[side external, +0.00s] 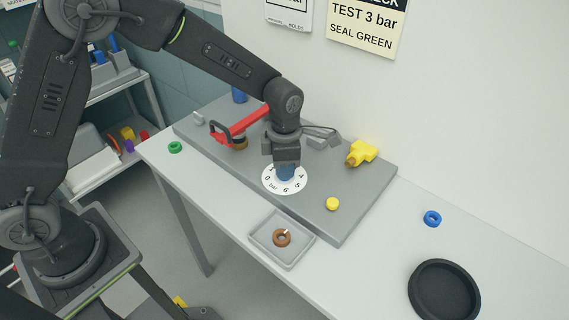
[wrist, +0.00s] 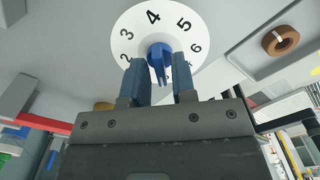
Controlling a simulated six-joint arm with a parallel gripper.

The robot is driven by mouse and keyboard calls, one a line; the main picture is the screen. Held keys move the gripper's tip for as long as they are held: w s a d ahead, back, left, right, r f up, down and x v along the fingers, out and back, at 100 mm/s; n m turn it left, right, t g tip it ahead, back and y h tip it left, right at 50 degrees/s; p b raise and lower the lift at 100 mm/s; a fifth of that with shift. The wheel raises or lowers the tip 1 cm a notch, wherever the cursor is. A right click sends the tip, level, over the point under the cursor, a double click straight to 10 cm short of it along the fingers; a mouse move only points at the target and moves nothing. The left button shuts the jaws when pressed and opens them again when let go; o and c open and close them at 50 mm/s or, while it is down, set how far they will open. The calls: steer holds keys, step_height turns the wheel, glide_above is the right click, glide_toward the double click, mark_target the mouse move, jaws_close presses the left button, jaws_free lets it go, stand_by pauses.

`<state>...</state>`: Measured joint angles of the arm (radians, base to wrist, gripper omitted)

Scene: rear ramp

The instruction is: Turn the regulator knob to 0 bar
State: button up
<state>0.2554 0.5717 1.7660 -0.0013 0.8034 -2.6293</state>
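The regulator knob is blue; in the wrist view the knob (wrist: 158,52) sits at the centre of a white dial (wrist: 128,28) numbered around its rim. The 2, 3, 4, 5 and 6 show there; the part nearest my gripper is hidden by the fingers. In the side view the dial (side external: 270,188) shows 0, "bar", 6 and 5, with the blue knob (side external: 286,173) partly covered. My gripper (side external: 284,163) is right over the knob, pointing down. In the wrist view its two fingers (wrist: 161,70) are apart, one on each side of the knob. I cannot make out the pointer's reading.
A red lever (side external: 240,122) and a yellow valve (side external: 362,152) flank the dial on the grey panel (side external: 345,222). A yellow button (side external: 333,204) is near. A tray (side external: 265,245) holds a brown ring (side external: 282,238). A black dish (side external: 443,290) and blue ring (side external: 432,218) lie right.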

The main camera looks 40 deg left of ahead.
steer(key=shift+o, duration=0.8)
step_height(320, 180, up, 14)
steer(key=s+a+r+m+t, duration=0.3)
steer(key=s+a+r+m, duration=0.4)
steer(key=s+m, duration=0.4)
steer(key=s+a+f+m+t, duration=0.1)
steer(key=s+a+m, duration=0.3)
steer(key=s+m, duration=0.6)
steer(key=m+t, duration=0.1)
steer(key=m, duration=0.5)
steer(key=shift+s+f+t, duration=0.3)
steer(key=shift+s+f, duration=0.05)
steer(key=shift+f, duration=0.05)
